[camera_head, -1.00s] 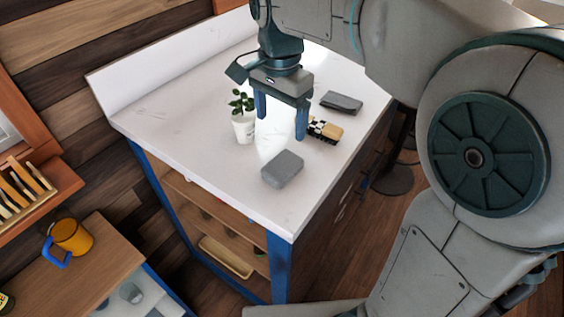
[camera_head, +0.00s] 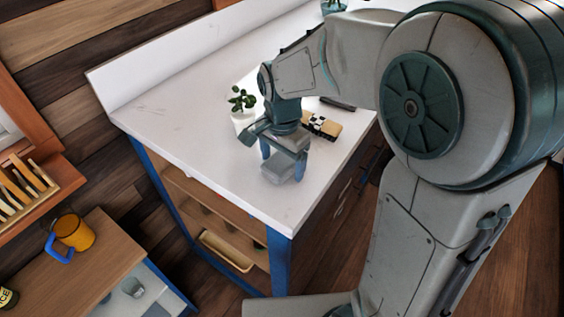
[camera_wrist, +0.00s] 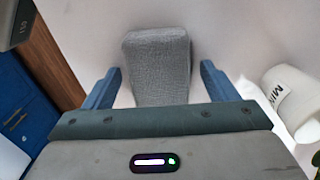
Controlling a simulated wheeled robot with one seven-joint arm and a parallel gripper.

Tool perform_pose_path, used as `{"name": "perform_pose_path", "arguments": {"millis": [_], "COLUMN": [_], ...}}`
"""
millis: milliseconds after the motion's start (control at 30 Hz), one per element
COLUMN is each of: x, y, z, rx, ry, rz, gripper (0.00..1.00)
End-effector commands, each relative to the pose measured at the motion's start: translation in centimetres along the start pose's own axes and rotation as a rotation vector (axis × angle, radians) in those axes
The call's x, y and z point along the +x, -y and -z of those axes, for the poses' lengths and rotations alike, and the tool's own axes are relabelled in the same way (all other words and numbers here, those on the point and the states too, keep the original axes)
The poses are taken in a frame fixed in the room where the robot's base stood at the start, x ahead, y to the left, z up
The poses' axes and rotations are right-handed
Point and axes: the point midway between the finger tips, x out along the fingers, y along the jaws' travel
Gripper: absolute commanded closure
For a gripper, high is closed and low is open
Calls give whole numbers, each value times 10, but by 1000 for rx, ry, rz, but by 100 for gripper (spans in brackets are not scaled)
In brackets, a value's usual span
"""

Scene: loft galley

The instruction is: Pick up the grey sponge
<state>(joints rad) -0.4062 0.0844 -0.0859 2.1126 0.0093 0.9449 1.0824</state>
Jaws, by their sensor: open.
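The grey sponge (camera_wrist: 158,66) lies on the white counter, between the two blue fingers of my gripper (camera_wrist: 157,85) in the wrist view. Gaps show between the sponge and both fingers. In the head view my gripper (camera_head: 283,162) points down over the sponge (camera_head: 277,172), which is partly hidden by the gripper body. The gripper is open and holds nothing. I cannot tell exactly how far the fingertips are above the counter.
A potted plant in a white cup (camera_head: 243,118) stands behind my gripper. The counter's (camera_head: 190,140) left part is clear. Its front edge is near the sponge.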

Motion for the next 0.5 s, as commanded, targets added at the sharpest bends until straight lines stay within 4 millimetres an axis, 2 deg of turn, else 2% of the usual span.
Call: {"name": "perform_pose_path", "arguments": {"millis": [167, 333, 500], "x": [0, 0, 0], "y": [0, 0, 0], "z": [0, 0, 0], "rx": [0, -1, -1], "ry": [0, 0, 0], "rz": [0, 0, 0], "gripper": [20, 67, 68]}}
